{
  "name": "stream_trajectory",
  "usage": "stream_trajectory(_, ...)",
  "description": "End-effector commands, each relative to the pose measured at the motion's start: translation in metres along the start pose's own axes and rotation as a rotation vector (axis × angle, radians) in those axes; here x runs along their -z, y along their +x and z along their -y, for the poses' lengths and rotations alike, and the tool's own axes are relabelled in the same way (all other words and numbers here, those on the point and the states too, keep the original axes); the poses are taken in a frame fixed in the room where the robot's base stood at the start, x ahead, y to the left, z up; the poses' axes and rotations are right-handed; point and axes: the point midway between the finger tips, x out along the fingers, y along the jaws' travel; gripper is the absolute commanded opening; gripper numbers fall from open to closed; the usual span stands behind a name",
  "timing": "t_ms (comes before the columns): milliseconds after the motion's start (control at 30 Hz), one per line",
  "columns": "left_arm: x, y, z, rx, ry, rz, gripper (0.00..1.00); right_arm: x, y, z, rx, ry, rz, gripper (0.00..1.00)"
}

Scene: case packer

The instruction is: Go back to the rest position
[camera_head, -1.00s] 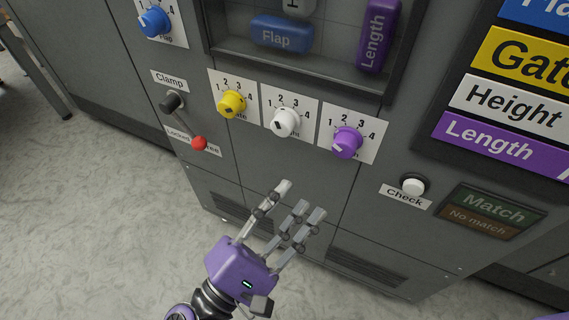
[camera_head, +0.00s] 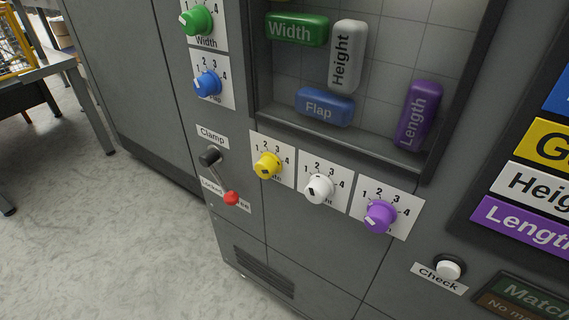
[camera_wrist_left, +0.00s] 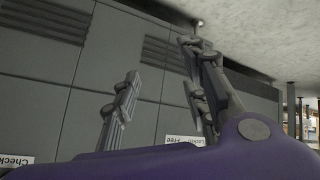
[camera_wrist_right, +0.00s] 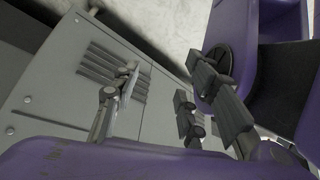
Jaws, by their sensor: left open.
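The grey case packer panel (camera_head: 300,235) fills most of the head view, and neither gripper shows there. My left gripper (camera_wrist_left: 160,85) shows in the left wrist view, with its fingers spread and nothing between them. The packer's grey front (camera_wrist_left: 60,75) and its vent slots are behind it. My right gripper (camera_wrist_right: 158,85) shows in the right wrist view, with its fingers apart and empty in front of the packer's lower vented panels (camera_wrist_right: 60,95). A purple part of my own body is close beside its right fingers.
The panel carries green (camera_head: 196,20), blue (camera_head: 207,84), yellow (camera_head: 267,165), white (camera_head: 318,188) and purple (camera_head: 380,216) knobs. The clamp lever (camera_head: 232,198) has a red ball end. A white Check button (camera_head: 448,268) is lower right. A table (camera_head: 60,66) stands left; open floor (camera_head: 110,230) lies before it.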

Motion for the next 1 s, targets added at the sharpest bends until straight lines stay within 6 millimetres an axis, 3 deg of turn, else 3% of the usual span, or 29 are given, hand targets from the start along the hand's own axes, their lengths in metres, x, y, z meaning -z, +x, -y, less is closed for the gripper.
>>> stream_trajectory(33, -0.025, -0.015, 0.021, 0.067, 0.068, 0.043, 0.4, 0.0, 0.0, 0.0, 0.0, 0.0, 0.0, 0.4)
stream_trajectory(133, -0.063, -0.043, 0.054, 0.165, 0.171, 0.119, 0.4, 0.0, 0.0, 0.0, 0.0, 0.0, 0.0, 0.4)
stream_trajectory(233, -0.099, -0.074, 0.075, 0.228, 0.202, 0.197, 0.4, 0.0, 0.0, 0.0, 0.0, 0.0, 0.0, 0.4)
stream_trajectory(333, -0.132, -0.107, 0.084, 0.259, 0.177, 0.268, 0.4, 0.002, -0.001, 0.0, -0.001, 0.0, -0.002, 0.4)
stream_trajectory(400, -0.107, -0.113, 0.075, 0.249, 0.182, 0.242, 0.4, 0.021, -0.017, 0.0, 0.001, 0.0, -0.021, 0.4)
stream_trajectory(500, -0.095, -0.127, 0.068, 0.246, 0.182, 0.239, 0.4, 0.037, -0.035, 0.001, 0.002, 0.002, -0.039, 0.4)
stream_trajectory(767, -0.046, -0.164, 0.046, 0.235, 0.185, 0.213, 0.4, 0.067, -0.089, 0.002, 0.007, 0.002, -0.044, 0.4)
stream_trajectory(867, -0.013, -0.178, 0.035, 0.228, 0.189, 0.182, 0.4, 0.091, -0.114, 0.002, 0.008, 0.001, -0.069, 0.4)
stream_trajectory(1000, 0.039, -0.191, 0.021, 0.219, 0.199, 0.116, 0.4, 0.139, -0.142, 0.005, 0.016, -0.002, -0.137, 0.4)
